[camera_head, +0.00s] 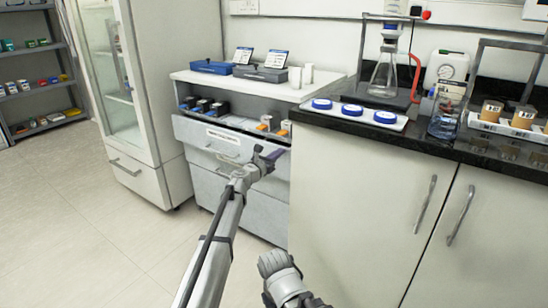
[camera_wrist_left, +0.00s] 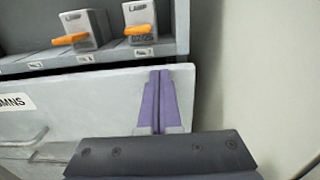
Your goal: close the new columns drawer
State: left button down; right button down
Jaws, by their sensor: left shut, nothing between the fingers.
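The new columns drawer is the top drawer of the white cabinet, and its labelled front (camera_head: 205,138) stands out from the cabinet, so it is partly open. The drawer front also shows in the left wrist view (camera_wrist_left: 85,105), with a label ending in "MNS" and a handle below. My left gripper (camera_head: 268,157) is at the right end of the drawer front. In the left wrist view its purple fingers (camera_wrist_left: 160,102) are shut together, empty, with tips close to the front's upper edge; contact is unclear.
Blue and grey trays (camera_head: 261,74) and white cups stand on the cabinet top. The black counter (camera_head: 450,145) with glassware and the white cupboard below it border the drawer's right side. Floor (camera_head: 90,230) is clear at left.

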pick_arm(q)
jog(key=shift+w+d, duration=0.1)
dwell(0.4)
jog(key=v, duration=1.4)
